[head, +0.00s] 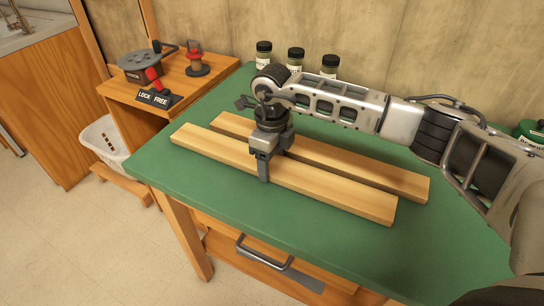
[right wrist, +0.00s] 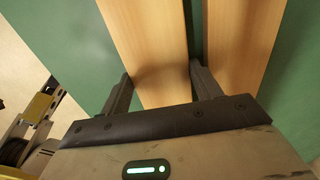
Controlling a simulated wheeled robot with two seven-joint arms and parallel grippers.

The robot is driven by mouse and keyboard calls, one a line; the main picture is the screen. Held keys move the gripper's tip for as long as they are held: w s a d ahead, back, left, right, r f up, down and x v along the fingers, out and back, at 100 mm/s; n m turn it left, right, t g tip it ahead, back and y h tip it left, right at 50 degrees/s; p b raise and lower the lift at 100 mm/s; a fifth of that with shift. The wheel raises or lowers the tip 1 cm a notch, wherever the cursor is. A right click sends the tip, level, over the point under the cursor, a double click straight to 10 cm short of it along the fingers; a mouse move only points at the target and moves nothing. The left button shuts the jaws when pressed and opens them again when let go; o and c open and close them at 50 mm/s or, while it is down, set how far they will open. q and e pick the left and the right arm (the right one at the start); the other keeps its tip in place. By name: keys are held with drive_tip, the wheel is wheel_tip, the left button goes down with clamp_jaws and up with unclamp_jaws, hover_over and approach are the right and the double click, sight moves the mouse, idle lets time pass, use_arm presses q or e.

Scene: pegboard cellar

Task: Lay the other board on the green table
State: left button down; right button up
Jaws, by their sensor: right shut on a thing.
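Two long pale wooden boards lie roughly parallel on the green table (head: 300,262), with a narrow gap between them. My right gripper (head: 268,168) is over the near board (head: 340,197), its fingers on either side of that board's width, shut on it. The near board looks to rest on or very close to the table top. The far board (head: 385,180) lies just behind it, free of the gripper. In the right wrist view, the near board (right wrist: 148,45) runs between the two fingers and the far board (right wrist: 245,45) is beside the right finger. My left gripper is not in view.
Several lidded jars (head: 296,60) stand at the back edge by the wall. A wooden side stand (head: 195,85) at the left holds a lever marked LOCK and FREE (head: 155,92) and a red-topped item (head: 196,62). A white basket (head: 103,145) is below. The table's front is clear.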

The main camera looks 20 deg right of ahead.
sight(272, 164)
drive_tip(key=o, duration=1)
drive_tip(key=shift+f, duration=0.1)
drive_tip(key=shift+c, duration=0.2)
wheel_tip(272, 164, up, 12)
drive_tip(key=shift+r+b, duration=0.2)
drive_tip(key=shift+b, duration=0.25)
